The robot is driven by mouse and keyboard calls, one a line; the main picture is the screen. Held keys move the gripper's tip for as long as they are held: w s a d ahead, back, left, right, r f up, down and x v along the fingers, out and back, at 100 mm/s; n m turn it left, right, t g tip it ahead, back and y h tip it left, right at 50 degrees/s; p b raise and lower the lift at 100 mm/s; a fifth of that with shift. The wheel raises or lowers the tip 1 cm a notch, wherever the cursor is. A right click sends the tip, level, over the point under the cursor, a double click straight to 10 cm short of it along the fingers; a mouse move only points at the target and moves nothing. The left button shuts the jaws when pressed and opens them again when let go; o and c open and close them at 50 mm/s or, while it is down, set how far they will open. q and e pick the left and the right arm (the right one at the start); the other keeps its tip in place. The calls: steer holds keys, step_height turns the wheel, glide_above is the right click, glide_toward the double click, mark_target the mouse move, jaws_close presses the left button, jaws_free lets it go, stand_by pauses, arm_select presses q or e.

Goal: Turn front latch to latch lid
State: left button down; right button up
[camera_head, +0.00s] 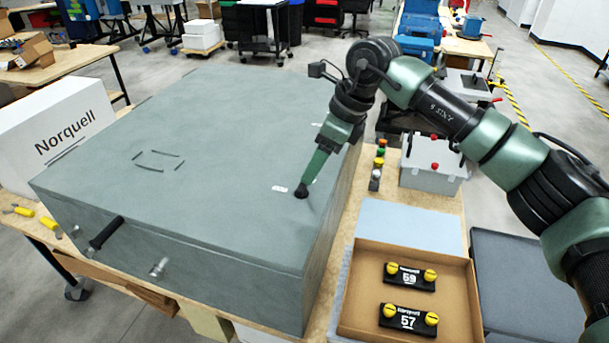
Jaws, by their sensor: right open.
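The large grey-green analyser has a flat lid (220,130), which looks closed down. My right gripper (302,190) points down at the lid's right part, near its right edge. Its green finger ends at a dark, round tip or knob at the lid surface; I cannot tell which, or whether it touches. The gripper is open, though its fingers line up in this view. A white label (280,188) lies just left of the fingertips, and another white label (317,124) is farther back. My left gripper is out of view.
The front face carries a black handle (105,232) and a silver knob (158,267). A cardboard tray (455,278) with two black Norquell parts stands right of the analyser. A grey box (432,168) and coloured buttons (378,163) stand behind it. A white Norquell box (50,130) is left.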

mark_target(302, 184)
steer(key=p+x, duration=0.2)
steer(key=x, duration=0.3)
steer(key=shift+a+f, duration=0.1)
steer(key=shift+a, duration=0.05)
steer(key=shift+a+f, duration=0.2)
steer(key=shift+f, duration=0.35)
steer(key=shift+c, duration=0.3)
